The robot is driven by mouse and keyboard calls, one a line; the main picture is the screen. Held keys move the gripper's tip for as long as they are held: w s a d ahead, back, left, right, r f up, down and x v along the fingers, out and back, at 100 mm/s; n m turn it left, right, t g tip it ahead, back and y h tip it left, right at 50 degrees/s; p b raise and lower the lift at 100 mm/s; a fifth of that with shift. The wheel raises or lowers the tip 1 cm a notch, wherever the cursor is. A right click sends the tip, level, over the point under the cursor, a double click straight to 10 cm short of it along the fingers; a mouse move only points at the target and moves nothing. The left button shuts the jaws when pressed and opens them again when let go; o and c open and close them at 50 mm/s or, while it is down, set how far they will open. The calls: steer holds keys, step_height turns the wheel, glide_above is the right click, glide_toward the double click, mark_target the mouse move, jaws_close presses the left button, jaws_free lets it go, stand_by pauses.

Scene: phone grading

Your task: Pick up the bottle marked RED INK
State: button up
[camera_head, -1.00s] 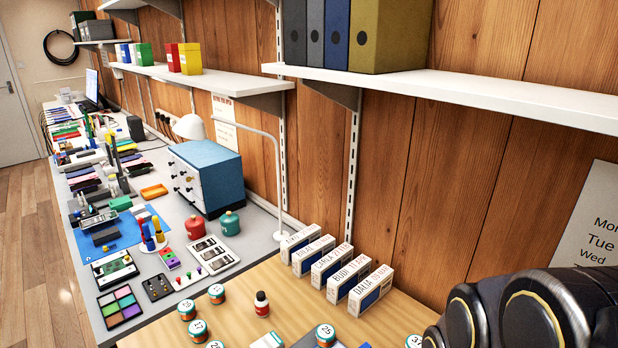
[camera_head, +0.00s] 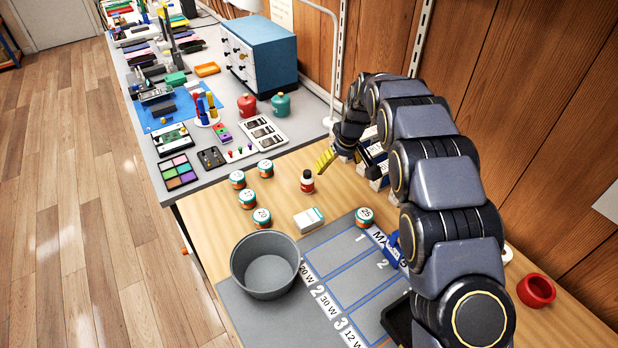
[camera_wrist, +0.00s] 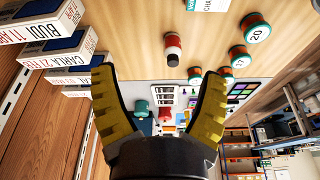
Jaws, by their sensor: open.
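A small bottle with a black cap and a red and white label (camera_head: 307,181) stands upright on the wooden table. Its lettering is too small to read. In the wrist view the bottle (camera_wrist: 173,48) shows ahead of my gripper (camera_wrist: 158,72), between the lines of its two yellow fingers. The fingers are spread wide with nothing between them. In the head view my gripper (camera_head: 325,160) is just right of the bottle and above the table, apart from it.
Several small numbered jars (camera_head: 262,217) stand left of and in front of the bottle. A white box (camera_head: 309,219) and a grey bowl (camera_head: 266,266) are nearer. Boxes marked with names (camera_wrist: 62,50) stand close to my gripper. A red cup (camera_head: 536,291) is at the right.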

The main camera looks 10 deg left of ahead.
mark_target(309, 177)
steer(key=shift+n+t+y, duration=0.3)
steer(key=shift+n+y, duration=0.2)
steer(key=shift+n, duration=0.3)
steer(key=w+a+f, duration=0.1)
steer(key=a+f, duration=0.1)
steer(key=w+a+f, duration=0.1)
steer(key=a+f, duration=0.1)
steer(key=f, duration=0.1)
steer(key=w+a+f, duration=0.2)
steer(key=shift+a+f, duration=0.25)
steer(key=shift+f, duration=0.15)
steer(key=shift+w+x, duration=0.1)
steer(key=shift+x, duration=1.5)
steer(key=shift+w+x, duration=0.15)
steer(key=shift+x, duration=1.4)
steer(key=shift+w+a+f, duration=0.15)
steer(key=shift+a+f, duration=0.2)
steer(key=shift+f, duration=0.2)
steer(key=c, duration=1.2)
